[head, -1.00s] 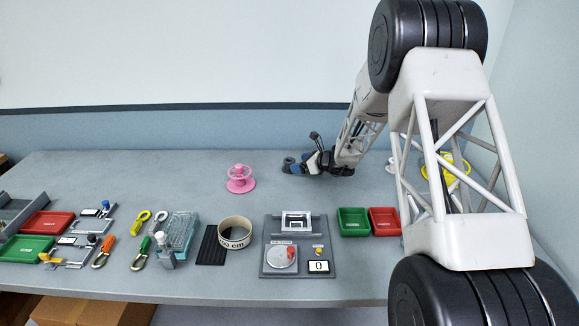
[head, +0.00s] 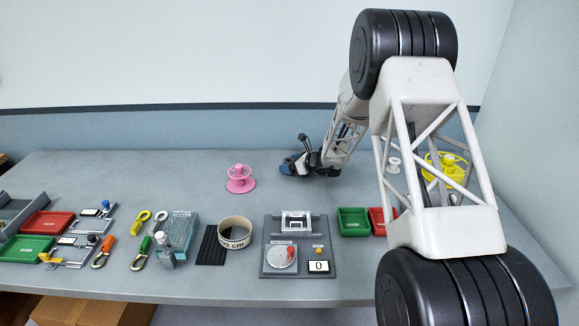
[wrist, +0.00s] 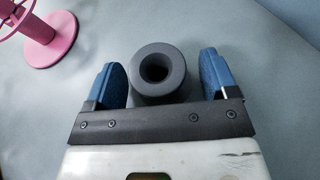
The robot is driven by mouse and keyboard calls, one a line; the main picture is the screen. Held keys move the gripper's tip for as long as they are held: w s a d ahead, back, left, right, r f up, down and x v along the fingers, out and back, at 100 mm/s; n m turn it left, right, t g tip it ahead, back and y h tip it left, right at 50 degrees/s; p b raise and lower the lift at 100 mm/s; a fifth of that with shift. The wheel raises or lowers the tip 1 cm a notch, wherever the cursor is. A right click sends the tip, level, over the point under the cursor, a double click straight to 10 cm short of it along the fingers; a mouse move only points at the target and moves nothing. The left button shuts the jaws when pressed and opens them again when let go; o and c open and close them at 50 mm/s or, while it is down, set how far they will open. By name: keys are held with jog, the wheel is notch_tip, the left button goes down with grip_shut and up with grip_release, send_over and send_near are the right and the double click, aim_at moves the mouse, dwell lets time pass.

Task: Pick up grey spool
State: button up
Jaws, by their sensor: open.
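The grey spool (wrist: 170,57) shows in the wrist view as a dark grey round piece with a hole in its top. It stands between the two blue fingers of my gripper (wrist: 162,68), with a gap to each finger, wider on the right. My gripper is open and holds nothing. In the head view my gripper (head: 290,168) is low over the back middle of the table, and its blue finger mostly or wholly hides the spool there. The spool's lower part is hidden by the gripper body in the wrist view.
A pink spool (head: 240,180) stands to the left of my gripper; it also shows in the wrist view (wrist: 45,42). A white spool (head: 393,165) and a yellow spool (head: 447,168) stand to the right, behind my arm. Trays, carabiners and a strap roll (head: 235,234) line the front.

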dwell(0.3)
jog(key=c, duration=0.8)
jog(key=shift+r, duration=0.15)
jog(key=c, duration=0.3)
jog(key=shift+r, duration=1.45)
jog(key=shift+c, duration=0.2)
jog(key=shift+s+r, duration=0.2)
jog(key=shift+s, duration=0.05)
jog(key=s+d, duration=0.1)
jog(key=s, duration=0.4)
jog(key=s+d+r, duration=0.1)
jog(key=s, duration=0.4)
jog(key=s+d, duration=0.1)
jog(key=s, duration=0.4)
jog(key=shift+s+r, duration=0.1)
jog(key=shift+r, duration=0.1)
